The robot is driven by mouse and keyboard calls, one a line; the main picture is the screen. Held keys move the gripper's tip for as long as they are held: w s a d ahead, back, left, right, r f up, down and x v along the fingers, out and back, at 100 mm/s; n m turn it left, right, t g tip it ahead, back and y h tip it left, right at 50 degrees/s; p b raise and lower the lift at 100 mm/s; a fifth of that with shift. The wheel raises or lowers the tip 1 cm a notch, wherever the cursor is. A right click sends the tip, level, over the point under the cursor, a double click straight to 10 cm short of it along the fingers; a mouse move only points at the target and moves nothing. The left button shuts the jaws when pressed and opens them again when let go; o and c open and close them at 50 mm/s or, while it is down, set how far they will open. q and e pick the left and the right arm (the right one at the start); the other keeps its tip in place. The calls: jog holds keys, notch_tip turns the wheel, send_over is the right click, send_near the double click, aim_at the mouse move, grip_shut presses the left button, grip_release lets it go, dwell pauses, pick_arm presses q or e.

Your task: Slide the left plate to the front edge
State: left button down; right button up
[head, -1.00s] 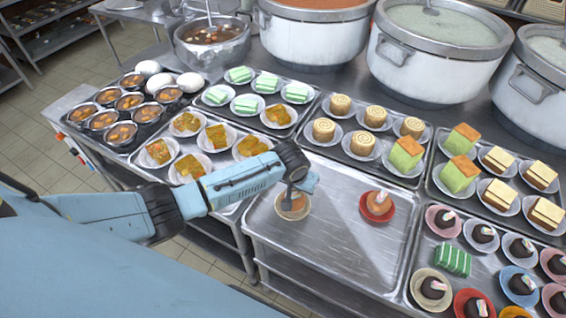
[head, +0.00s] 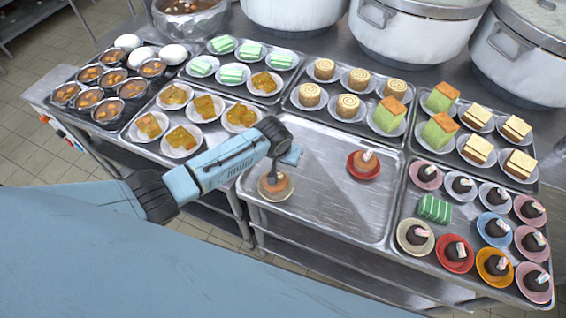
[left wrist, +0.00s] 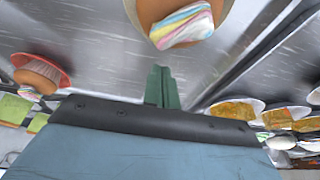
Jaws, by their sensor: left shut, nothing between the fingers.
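The left plate (head: 264,193) is pale and holds a round orange-brown cake (head: 283,186) with a pastel striped topping. It sits at the front left of the metal tray (head: 328,209), close to the front rim. My left gripper (head: 272,179) is shut and empty, pointing down at the cake's back side; whether it touches is unclear. In the left wrist view, the shut green fingers (left wrist: 162,88) are below the cake (left wrist: 160,12), which is cut off by the top edge. A red plate (head: 363,175) with a similar cake stands further back on the right.
A tray of yellow cakes (head: 183,139) adjoins on the left. Plates of dark cakes (head: 455,254) and a green striped block (head: 434,208) fill the right tray. Stockpots (head: 411,45) stand behind. The tray's middle is bare.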

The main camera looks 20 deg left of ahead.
pick_arm(q)
jog(key=shift+w+f+b, duration=0.2)
jog(key=shift+w+b, duration=0.1)
jog(key=shift+w, duration=0.75)
jog(key=shift+d+r+p, duration=0.15)
jog(key=shift+r+p, duration=0.2)
jog(key=shift+r, duration=0.3)
jog(key=p+v, duration=0.1)
jog(key=v, duration=0.8)
jog(key=shift+s, duration=0.2)
pick_arm(e)
jog(key=shift+s+r, duration=0.35)
jog(key=shift+r, duration=0.1)
